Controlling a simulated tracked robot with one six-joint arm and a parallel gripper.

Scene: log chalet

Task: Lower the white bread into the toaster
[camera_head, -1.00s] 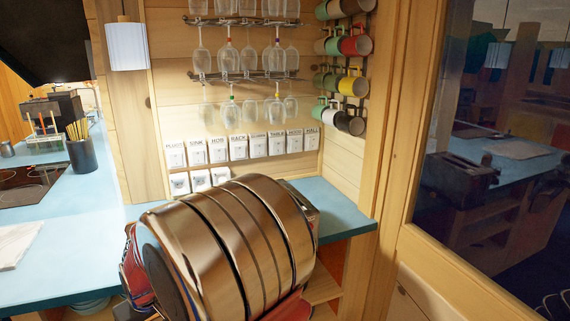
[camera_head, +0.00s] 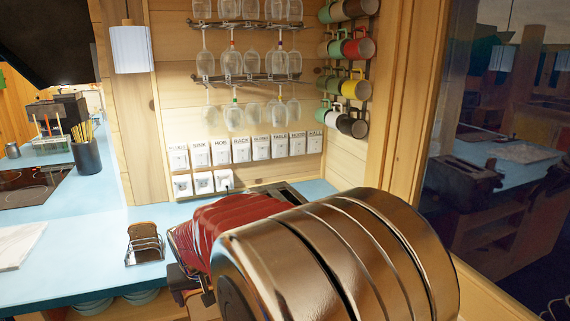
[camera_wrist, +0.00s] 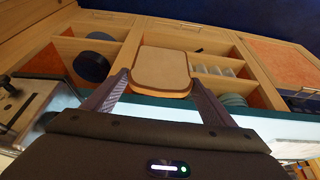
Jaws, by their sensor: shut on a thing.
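The white bread (camera_wrist: 162,72) is a pale slice with a brown crust. In the wrist view it is held between the two dark fingers of my gripper (camera_wrist: 160,88), which is shut on it. A metallic thing with a dark opening (camera_wrist: 28,100), which looks like the toaster, is at the left edge of the wrist view, apart from the bread. In the head view a dark-topped metal edge (camera_head: 292,192) shows behind my arm and may be the same toaster.
A wire toast rack (camera_head: 145,250) holding browned bread stands on the blue counter (camera_head: 85,250), left of my arm. Labelled switches (camera_head: 240,150), hanging glasses (camera_head: 250,65) and mugs (camera_head: 352,88) are on the wall behind. The counter around the rack is clear.

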